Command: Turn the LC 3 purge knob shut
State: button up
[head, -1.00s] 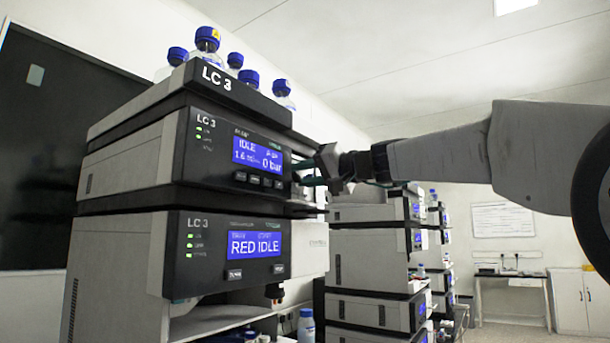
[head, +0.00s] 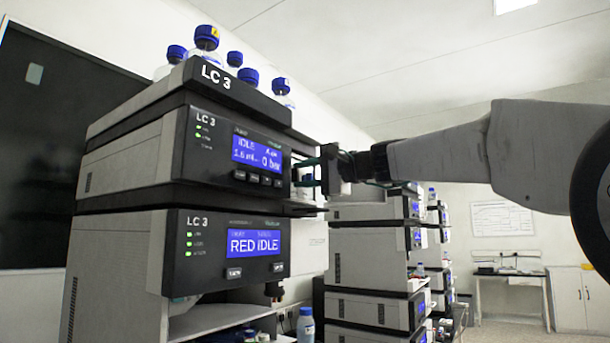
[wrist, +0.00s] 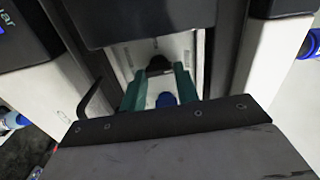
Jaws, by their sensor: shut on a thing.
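The upper LC 3 module (head: 262,155) has a lit blue screen reading IDLE and 0 bar. My gripper (head: 304,174) is at the recess on its right side, with its teal fingers reaching in. In the wrist view my gripper (wrist: 160,82) is shut with a dark knob (wrist: 158,64) at its fingertips; this appears to be the purge knob. A round blue piece (wrist: 166,99) shows between the fingers. In the head view the fingers and module edge largely hide the knob. I cannot read how far the knob is turned.
The lower LC 3 module (head: 228,255) shows RED IDLE. Blue-capped bottles (head: 207,38) stand on the top tray. More instrument stacks (head: 370,255) stand behind my gripper. Open floor lies to the right, before a table and white cabinet (head: 580,300).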

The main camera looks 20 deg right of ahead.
jog(key=shift+m, duration=0.4)
jog(key=o, duration=1)
jog(key=shift+s+d, duration=0.1)
jog(key=v, duration=0.7)
jog(key=shift+s+d, duration=0.2)
jog(key=shift+s, duration=0.05)
jog(key=shift+f, duration=0.1)
